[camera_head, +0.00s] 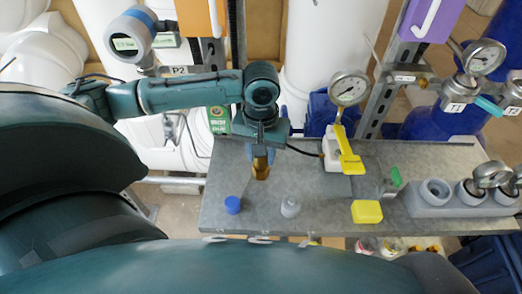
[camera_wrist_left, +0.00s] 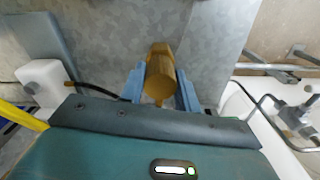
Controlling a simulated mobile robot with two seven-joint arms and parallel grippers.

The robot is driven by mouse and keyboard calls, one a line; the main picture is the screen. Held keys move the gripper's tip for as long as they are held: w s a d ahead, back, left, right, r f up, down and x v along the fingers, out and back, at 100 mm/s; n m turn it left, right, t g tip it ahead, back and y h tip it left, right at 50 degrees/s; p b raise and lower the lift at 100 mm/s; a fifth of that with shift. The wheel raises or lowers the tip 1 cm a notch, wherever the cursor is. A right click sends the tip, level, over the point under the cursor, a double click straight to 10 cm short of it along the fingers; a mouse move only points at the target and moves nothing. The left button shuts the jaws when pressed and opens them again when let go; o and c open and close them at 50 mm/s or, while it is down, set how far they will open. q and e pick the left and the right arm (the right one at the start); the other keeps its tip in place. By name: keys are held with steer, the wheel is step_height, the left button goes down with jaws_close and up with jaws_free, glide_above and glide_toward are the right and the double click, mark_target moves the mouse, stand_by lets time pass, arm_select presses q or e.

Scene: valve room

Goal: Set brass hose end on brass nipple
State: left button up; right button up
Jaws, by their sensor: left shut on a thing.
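My left gripper (camera_head: 261,153) hangs above the back left part of the grey bench, pointing down. It is shut on a brass piece (camera_head: 261,170), which looks like the brass hose end. In the left wrist view the brass piece (camera_wrist_left: 160,72) sits between the two blue fingers of the gripper (camera_wrist_left: 160,88), with bench surface behind it. A short dark hose runs beside the gripper to a white block (camera_head: 331,150) with a yellow lever and a gauge. I cannot pick out the brass nipple with certainty. My right gripper is not in view.
On the grey bench (camera_head: 320,222) stand a blue cap (camera_head: 233,204), a small grey bottle (camera_head: 290,206) and a yellow block (camera_head: 366,211). A grey holder (camera_head: 430,206) with gauges is at the right. Pipes and gauges stand behind. The bench's middle is mostly clear.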

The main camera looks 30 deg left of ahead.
arm_select(q)
steer(key=shift+f+p, duration=0.2)
steer(key=shift+p, duration=0.15)
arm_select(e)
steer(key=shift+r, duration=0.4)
arm_select(q)
steer(key=shift+f, duration=0.2)
steer(key=o, duration=0.9)
step_height(320, 180, up, 13)
steer(key=shift+p, duration=0.4)
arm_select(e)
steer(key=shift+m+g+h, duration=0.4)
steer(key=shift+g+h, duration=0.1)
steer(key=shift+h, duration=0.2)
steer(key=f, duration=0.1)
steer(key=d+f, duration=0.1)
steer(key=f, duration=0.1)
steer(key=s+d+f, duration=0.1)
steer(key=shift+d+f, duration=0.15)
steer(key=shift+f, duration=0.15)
